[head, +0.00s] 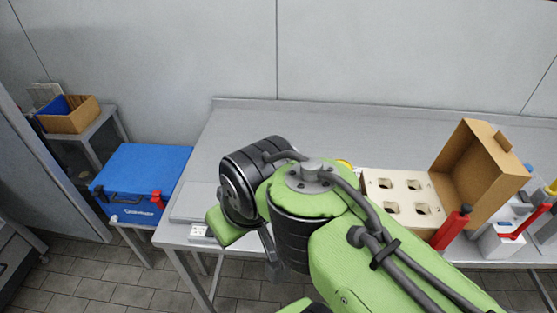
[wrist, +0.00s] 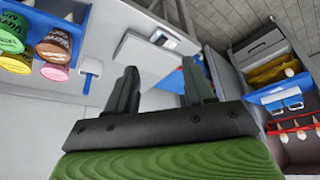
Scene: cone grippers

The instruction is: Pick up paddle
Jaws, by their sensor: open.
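In the head view my green arm covers the middle of the table, and I cannot make out the paddle there.
Several colourful tubs (wrist: 54,44) sit in a blue holder at the wrist view's upper left. In the head view, a pale block with holes (head: 402,187), an open cardboard box (head: 468,165) and a red bottle (head: 451,229) stand right. A blue cooler (head: 140,178) is left. The table's back (head: 330,120) is clear.

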